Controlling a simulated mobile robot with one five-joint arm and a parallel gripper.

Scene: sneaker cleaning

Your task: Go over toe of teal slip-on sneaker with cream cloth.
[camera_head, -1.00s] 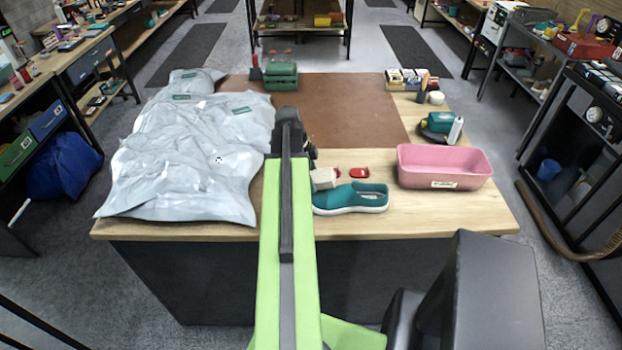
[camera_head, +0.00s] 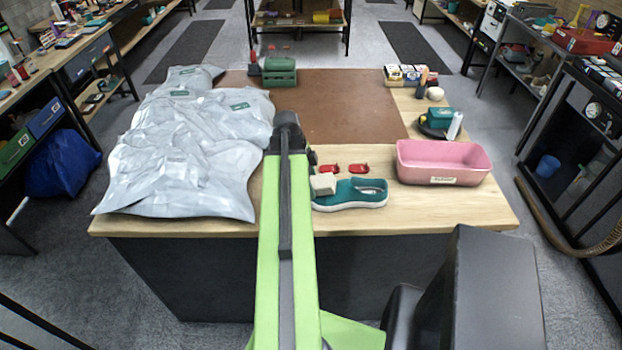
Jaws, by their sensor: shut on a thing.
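The teal slip-on sneaker (camera_head: 350,196) lies on the near part of the wooden tabletop, its grey-lined opening showing at the right. Its left end, which looks like the toe, is partly covered by the cream cloth (camera_head: 323,184). The cloth looks like a thick folded pad. My gripper (camera_head: 312,165) is mostly hidden behind my green arm; only a dark part shows just above the cloth. It is shut on the cloth. The cloth overlaps the sneaker's left end in this view, and whether it presses on it is hard to tell.
Two small red items (camera_head: 358,168) lie just behind the sneaker. A pink bin (camera_head: 443,174) stands to the right. The brown mat (camera_head: 345,110) behind is largely clear. A green box (camera_head: 279,71) stands at its far edge.

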